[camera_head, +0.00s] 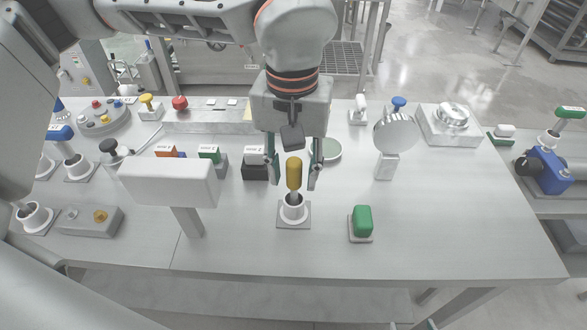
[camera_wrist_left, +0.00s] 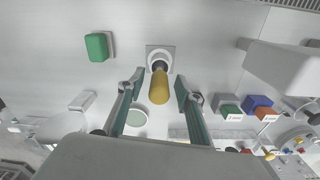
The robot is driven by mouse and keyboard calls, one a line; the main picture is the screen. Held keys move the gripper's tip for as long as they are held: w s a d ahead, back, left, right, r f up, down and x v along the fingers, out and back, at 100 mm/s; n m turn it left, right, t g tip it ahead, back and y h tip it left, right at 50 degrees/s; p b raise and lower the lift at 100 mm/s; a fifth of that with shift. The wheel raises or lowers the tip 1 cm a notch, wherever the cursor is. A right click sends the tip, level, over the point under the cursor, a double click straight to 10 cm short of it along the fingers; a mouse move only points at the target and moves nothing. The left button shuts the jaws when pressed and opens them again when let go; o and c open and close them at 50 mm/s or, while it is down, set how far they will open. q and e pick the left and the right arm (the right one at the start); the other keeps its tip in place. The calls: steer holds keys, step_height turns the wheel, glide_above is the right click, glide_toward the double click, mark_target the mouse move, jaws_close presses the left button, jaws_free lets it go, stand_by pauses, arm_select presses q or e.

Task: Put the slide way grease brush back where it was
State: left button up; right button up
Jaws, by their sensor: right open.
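The brush with a yellow handle (camera_head: 294,173) stands upright in a white round holder (camera_head: 293,212) on a small square plate, near the front middle of the table. In the left wrist view, the yellow handle (camera_wrist_left: 159,88) points toward the camera and its lower end is in the white holder (camera_wrist_left: 160,57). My left gripper (camera_head: 294,180) points down over the brush, with one finger on each side of the handle. In the left wrist view, my left gripper (camera_wrist_left: 158,90) shows gaps between the fingers and handle, so it is open. The bristles are hidden in the holder. My right gripper is not in view.
A green block (camera_head: 362,222) sits right of the holder. A pale panel on a post (camera_head: 168,184) stands to the left. A round disc on a stand (camera_head: 394,133) and a pale green dish (camera_head: 326,151) are behind. The table's front right is clear.

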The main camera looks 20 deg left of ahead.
arm_select(q)
steer(key=shift+r, duration=0.15)
step_height(320, 180, up, 12)
steer(key=shift+s+r+p, duration=0.1)
steer(key=shift+s+p, duration=0.05)
steer(key=shift+p, duration=0.55)
